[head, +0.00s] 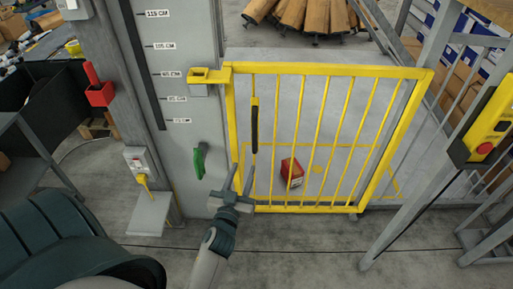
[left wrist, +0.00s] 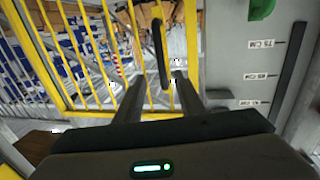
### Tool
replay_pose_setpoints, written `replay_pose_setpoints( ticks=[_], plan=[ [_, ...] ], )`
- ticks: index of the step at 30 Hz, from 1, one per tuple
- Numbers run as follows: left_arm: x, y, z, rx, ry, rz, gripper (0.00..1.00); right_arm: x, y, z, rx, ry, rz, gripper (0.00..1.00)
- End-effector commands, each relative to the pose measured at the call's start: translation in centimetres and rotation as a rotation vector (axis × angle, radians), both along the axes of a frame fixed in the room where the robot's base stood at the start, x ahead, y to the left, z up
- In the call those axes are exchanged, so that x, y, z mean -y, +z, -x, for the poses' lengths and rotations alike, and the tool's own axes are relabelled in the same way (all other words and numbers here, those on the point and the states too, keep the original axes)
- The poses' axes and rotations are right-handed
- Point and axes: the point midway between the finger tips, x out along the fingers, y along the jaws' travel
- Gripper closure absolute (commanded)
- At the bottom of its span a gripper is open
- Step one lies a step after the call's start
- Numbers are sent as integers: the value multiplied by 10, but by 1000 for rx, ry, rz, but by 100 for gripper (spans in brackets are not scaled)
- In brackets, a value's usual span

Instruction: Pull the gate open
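The yellow barred gate (head: 330,70) stands upright beside the grey post, in line with it, and appears closed. A black vertical handle (head: 254,127) is on a bar near its left side. My left gripper (head: 242,168) is open and empty, just below the handle in the head view, its fingers pointing towards the gate. In the left wrist view the gate (left wrist: 98,112) fills the left and middle. There the handle (left wrist: 160,45) lies ahead, between the lines of the open fingers (left wrist: 156,82), apparently not gripped. My right gripper is not in view.
The grey post (head: 185,100) with height labels stands left of the gate, with a yellow bracket (head: 210,75) at the gate's top corner. A red box (head: 292,172) lies on the floor beyond the bars. Grey railings (head: 405,165) stand at right. The floor before the gate is clear.

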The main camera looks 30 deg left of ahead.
Motion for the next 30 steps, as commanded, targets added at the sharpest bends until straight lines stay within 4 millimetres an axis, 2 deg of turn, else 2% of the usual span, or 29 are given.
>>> replay_pose_setpoints(
  ticks=[11, 17, 23, 30],
  plan=[
    [-1, 3, 0, 6, 2, -1, 64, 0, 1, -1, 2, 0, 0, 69],
    [-3, 4, -7, 7, 1, -1, 64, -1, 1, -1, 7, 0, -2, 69],
    [-10, 5, -27, 7, 1, -4, 64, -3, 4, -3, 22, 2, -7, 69],
    [-24, 5, -65, 8, 1, -3, 64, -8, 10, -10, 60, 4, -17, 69]
  ],
)
